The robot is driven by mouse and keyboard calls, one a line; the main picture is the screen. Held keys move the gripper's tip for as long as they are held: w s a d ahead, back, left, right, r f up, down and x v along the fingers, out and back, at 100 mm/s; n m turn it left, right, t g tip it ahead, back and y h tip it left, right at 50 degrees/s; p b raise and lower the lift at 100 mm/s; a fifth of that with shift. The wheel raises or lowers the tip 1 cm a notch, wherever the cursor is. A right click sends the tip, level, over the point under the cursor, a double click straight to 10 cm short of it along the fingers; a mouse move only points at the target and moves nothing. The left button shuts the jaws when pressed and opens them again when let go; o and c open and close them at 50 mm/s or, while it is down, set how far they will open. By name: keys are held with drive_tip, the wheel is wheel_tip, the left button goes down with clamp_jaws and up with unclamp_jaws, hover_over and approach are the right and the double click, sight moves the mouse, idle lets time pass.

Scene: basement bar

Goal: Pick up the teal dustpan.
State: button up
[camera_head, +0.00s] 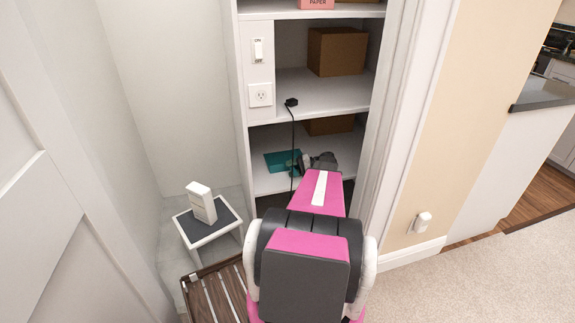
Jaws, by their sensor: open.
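The teal dustpan (282,160) lies on a lower shelf of the white shelving, near the shelf's left side. It looks flat, and its right end is partly covered by dark grey parts. My gripper (304,162) is at the far end of my pink and black arm, just to the right of the dustpan. It is open, but its fingers are small and partly hidden by my arm. I cannot tell whether a finger touches the dustpan.
A black cord (292,135) hangs in front of the shelves, near the dustpan. Cardboard boxes (336,50) stand on the shelves. A small white stool (207,232) with a white box (201,203) stands at lower left, by a slatted wooden item (222,290). Carpet at right is clear.

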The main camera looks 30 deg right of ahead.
clamp_jaws()
drive_tip(key=shift+r, duration=0.1)
